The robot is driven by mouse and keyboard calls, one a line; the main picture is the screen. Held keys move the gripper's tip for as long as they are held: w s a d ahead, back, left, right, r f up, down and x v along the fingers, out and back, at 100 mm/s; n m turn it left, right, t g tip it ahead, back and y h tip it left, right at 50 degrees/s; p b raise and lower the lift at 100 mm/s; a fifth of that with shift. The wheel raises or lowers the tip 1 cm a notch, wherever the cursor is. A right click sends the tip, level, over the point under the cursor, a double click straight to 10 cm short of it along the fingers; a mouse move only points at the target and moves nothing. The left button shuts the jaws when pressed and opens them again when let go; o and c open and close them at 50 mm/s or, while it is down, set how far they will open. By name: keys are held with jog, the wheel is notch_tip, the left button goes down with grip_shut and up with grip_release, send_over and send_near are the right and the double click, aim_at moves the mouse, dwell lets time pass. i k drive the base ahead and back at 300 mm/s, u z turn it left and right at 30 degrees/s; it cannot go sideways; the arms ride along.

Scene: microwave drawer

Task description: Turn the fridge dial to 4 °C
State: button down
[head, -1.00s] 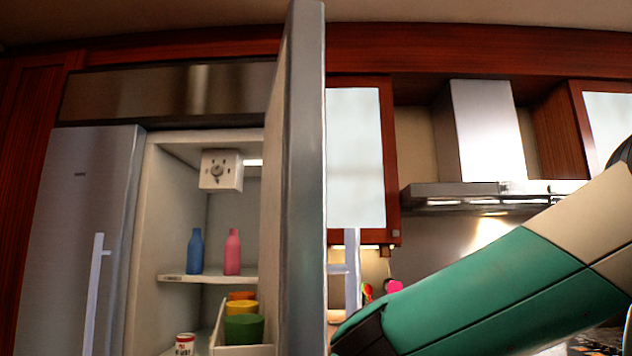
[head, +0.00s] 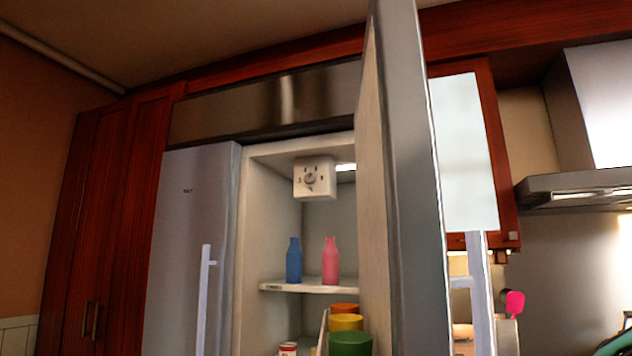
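The fridge dial is a small round grey knob (head: 310,179) on a white box (head: 326,177) under the ceiling of the open fridge compartment. Dark marks ring the knob, but they are too small to read, so its setting cannot be told. The open fridge door (head: 405,180) stands edge-on just right of the compartment and hides its right side. My gripper is not in view. Only a bit of my green arm shows at the lower right corner.
A blue bottle (head: 294,261) and a pink bottle (head: 330,261) stand on the shelf (head: 300,287). Below are coloured cups (head: 350,343) and a can (head: 288,349). The left fridge door (head: 185,250) is shut. A range hood (head: 580,195) is at right.

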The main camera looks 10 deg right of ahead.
aim_at(309, 178)
jog(key=u, duration=0.75)
jog(key=k, duration=1.05)
jog(key=u, duration=1.25)
jog(key=i, duration=1.95)
jog(key=z, duration=0.7)
jog(key=i, duration=1.5)
jog(key=z, duration=1.55)
jog(key=i, duration=1.15)
jog(key=z, duration=0.8)
